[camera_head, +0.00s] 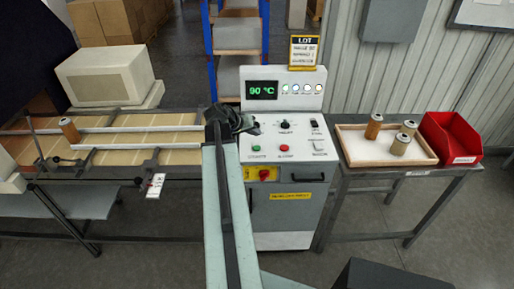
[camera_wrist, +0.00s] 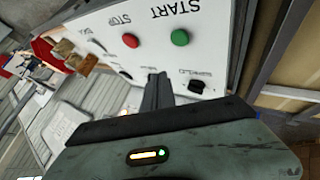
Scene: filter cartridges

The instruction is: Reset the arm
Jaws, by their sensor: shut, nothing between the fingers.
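My arm reaches up the middle of the head view, and my gripper (camera_head: 235,118) is at its far end, in front of the left part of the grey machine's control panel (camera_head: 297,133). In the wrist view my gripper's fingers (camera_wrist: 157,82) are together with nothing between them, pointing at the panel. The green button (camera_wrist: 180,37) and red button (camera_wrist: 130,40) lie beyond the fingertips. Whether the fingers touch the panel I cannot tell. The machine's display (camera_head: 262,90) reads 90 °C.
A wooden-rimmed tray (camera_head: 345,140) on the right table holds orange and metal filter cartridges (camera_head: 400,145), beside a red bin (camera_head: 449,138). On the left, a conveyor (camera_head: 120,157) with rails carries one orange cartridge (camera_head: 69,130). A beige box (camera_head: 105,75) stands behind it.

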